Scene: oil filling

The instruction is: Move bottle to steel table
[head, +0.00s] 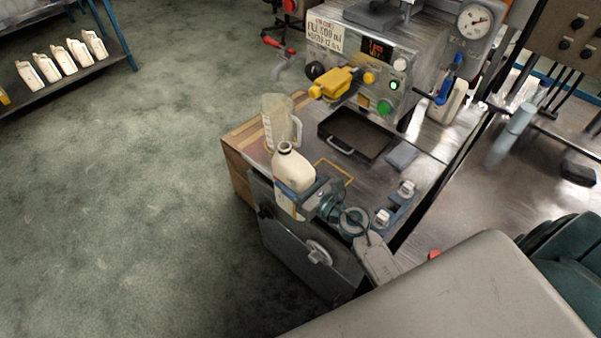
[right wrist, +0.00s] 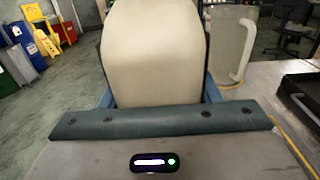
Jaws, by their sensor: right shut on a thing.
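A cream bottle (head: 293,170) with an open dark-rimmed neck stands upright at the front left edge of the steel table (head: 378,178). My right gripper (head: 312,196) is shut around its lower body. In the right wrist view the bottle (right wrist: 155,50) fills the space beyond the gripper (right wrist: 160,112), and its top is cut off. Whether its base touches the table is hidden. My left gripper is not in view.
A clear jug (head: 279,122) stands just behind the bottle. A black tray (head: 354,137) lies before the filling machine (head: 362,65) with its yellow nozzle (head: 336,83). Several cream bottles stand on a shelf (head: 70,80) at the far left. Open green floor lies left of the table.

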